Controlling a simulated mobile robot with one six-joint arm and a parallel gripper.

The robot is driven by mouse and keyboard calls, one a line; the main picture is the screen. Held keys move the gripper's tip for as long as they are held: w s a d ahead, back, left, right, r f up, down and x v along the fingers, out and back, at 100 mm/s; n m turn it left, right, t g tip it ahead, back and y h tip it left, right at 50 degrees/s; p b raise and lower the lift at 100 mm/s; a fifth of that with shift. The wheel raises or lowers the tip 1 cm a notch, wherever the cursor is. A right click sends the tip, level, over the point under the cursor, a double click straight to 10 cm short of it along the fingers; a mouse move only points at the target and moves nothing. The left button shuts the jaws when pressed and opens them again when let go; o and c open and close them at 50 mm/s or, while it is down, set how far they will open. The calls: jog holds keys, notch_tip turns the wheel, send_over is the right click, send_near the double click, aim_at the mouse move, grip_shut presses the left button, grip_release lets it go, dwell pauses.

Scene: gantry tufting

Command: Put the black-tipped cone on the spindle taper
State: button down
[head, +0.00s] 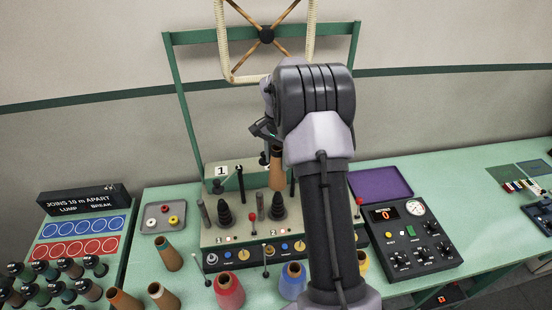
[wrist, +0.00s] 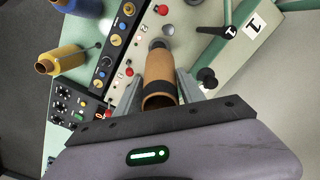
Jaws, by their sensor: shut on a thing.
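A tan-brown cone (head: 277,170) hangs roughly upright in my gripper (head: 268,140), over the control console. In the wrist view the cone (wrist: 160,70) sits between the two fingers of my gripper (wrist: 161,88), its open end facing the camera with a dark band around it. My gripper is shut on it. Two black stepped spindle tapers stand on the console: one at left (head: 224,211) is bare, and one at right (head: 279,207) is just below the cone's lower end. I cannot tell whether the cone touches the right taper.
A red cone (head: 229,291) and a blue cone (head: 292,281) stand in front of the console. A control box (head: 412,240) is at right, a small tray (head: 164,217) at left. Red-topped levers (head: 251,200) rise near the tapers. A green frame (head: 185,100) stands behind.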

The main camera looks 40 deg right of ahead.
aim_at(278, 194)
jog(key=shift+s+f+b, duration=0.2)
jog(key=shift+f+b, duration=5.4)
jog(key=shift+f, duration=2.45)
jog(key=shift+f+b, duration=0.2)
jog(key=shift+b, duration=0.1)
jog(key=c, duration=0.6)
grip_release()
jog(key=shift+c, duration=0.2)
